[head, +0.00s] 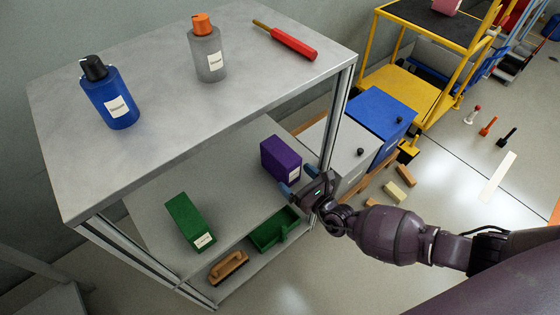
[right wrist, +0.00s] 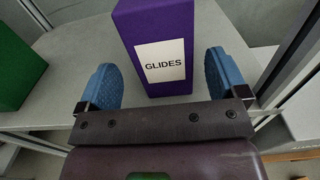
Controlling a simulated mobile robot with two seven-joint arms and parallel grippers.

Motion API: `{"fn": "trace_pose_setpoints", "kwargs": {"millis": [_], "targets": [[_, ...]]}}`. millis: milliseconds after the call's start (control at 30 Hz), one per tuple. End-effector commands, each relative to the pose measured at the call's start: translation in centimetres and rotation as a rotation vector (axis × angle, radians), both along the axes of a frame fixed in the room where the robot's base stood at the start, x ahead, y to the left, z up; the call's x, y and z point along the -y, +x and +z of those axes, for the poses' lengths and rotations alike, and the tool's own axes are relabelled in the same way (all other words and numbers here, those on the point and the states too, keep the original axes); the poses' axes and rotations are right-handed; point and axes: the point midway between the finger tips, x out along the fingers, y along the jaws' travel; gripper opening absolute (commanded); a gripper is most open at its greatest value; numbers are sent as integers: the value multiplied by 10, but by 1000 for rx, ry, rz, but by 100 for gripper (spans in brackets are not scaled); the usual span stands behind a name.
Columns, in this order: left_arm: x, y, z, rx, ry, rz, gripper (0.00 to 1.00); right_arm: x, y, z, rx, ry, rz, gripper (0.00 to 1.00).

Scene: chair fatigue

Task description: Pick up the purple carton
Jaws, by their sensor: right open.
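The purple carton (head: 281,158) stands upright on the middle shelf of the grey rack, near its right post. In the right wrist view the purple carton (right wrist: 158,25) shows a white label reading "GLIDES". My right gripper (head: 296,189) is at the shelf's front edge, just in front of the carton. Its blue fingers (right wrist: 162,85) are open, one on each side of the carton's near end, with gaps showing on both sides. The carton's base is partly hidden by the gripper in the head view. My left gripper is not in view.
A green carton (head: 189,221) lies on the same shelf to the left. A green bin (head: 273,232) and a wooden brush (head: 229,267) sit on the level below. The top shelf (head: 160,65) overhangs the carton, and the rack post (head: 337,110) stands close on its right.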

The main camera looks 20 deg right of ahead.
Motion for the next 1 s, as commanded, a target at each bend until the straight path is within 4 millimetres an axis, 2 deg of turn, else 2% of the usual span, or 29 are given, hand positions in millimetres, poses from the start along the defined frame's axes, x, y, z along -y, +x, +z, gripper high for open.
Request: {"fn": "trace_pose_setpoints", "kwargs": {"millis": [433, 733, 767, 1000], "targets": [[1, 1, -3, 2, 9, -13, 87, -13, 46, 0, -3, 1, -1, 92], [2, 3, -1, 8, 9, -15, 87, -15, 51, 1, 0, 1, -1, 92], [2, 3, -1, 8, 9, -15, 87, -15, 51, 1, 0, 1, -1, 90], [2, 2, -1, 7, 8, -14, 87, -15, 50, 1, -1, 2, -1, 53]]}}
